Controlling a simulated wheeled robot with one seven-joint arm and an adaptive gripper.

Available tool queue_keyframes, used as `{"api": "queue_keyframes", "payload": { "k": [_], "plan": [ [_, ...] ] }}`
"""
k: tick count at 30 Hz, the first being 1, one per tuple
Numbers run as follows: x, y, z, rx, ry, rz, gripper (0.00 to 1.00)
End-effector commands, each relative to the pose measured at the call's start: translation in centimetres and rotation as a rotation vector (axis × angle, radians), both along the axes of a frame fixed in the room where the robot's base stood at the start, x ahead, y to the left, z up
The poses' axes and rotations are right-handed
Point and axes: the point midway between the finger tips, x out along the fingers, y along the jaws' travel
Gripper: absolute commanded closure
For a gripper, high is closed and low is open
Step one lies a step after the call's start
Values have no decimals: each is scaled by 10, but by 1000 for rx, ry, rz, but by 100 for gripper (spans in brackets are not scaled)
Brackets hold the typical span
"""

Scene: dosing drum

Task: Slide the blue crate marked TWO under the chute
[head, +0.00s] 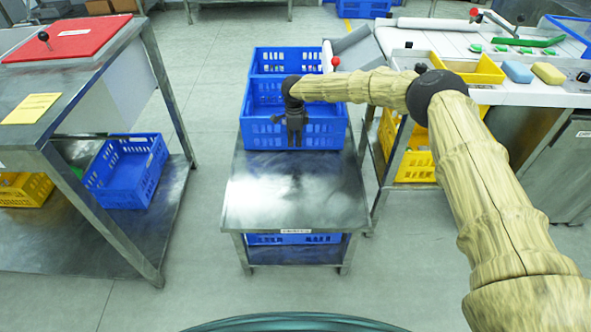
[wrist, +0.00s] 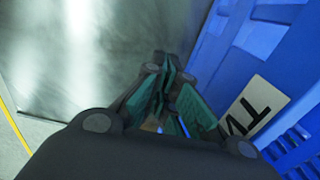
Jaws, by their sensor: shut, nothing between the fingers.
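The blue crate (head: 328,131) stands at the far end of the steel table, with its near wall facing me. In the wrist view the crate wall (wrist: 222,60) fills the right side, and a white label (wrist: 254,106) on it shows the letters "TW", the rest hidden. My gripper (head: 295,140) is shut and empty, pointing down in front of the near wall. In the wrist view my gripper (wrist: 165,95) is close beside the crate wall; I cannot tell whether it touches.
The steel table top (head: 290,190) is bare in front of the crate. Another blue crate (head: 285,58) stands directly behind. A bench with a red board (head: 68,40) is at left, a counter with a yellow bin (head: 475,70) at right. Blue crate parts (head: 293,238) show on the lower shelf.

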Motion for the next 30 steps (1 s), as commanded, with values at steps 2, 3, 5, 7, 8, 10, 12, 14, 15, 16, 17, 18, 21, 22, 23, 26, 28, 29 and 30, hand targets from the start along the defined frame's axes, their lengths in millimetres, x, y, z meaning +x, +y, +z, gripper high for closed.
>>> {"api": "queue_keyframes", "payload": {
  "k": [2,3,5,7,8,10,12,14,15,16,17,18,21,22,23,26,28,29,30],
  "plan": [
    [1,1,11,1,-2,1,100],
    [1,2,14,1,-2,1,100],
    [1,2,20,2,-3,1,100],
    [2,2,26,2,-4,1,100],
    [2,2,28,2,-4,0,100],
    [2,2,34,3,-5,0,100],
    [2,2,40,3,-5,0,100],
    [2,2,44,3,-6,0,100],
    [2,2,47,3,-6,0,100],
    [2,2,50,3,-6,0,100],
    [2,2,52,3,-6,0,100],
    [2,2,55,3,-6,0,100],
    [2,2,62,3,-6,0,100],
    [2,2,64,3,-6,0,100],
    [2,1,67,3,-6,0,100],
    [2,1,74,3,-5,0,100],
    [2,1,80,3,-5,0,100],
    [2,1,82,3,-5,0,100],
    [2,1,85,3,-6,0,100]
  ]
}}
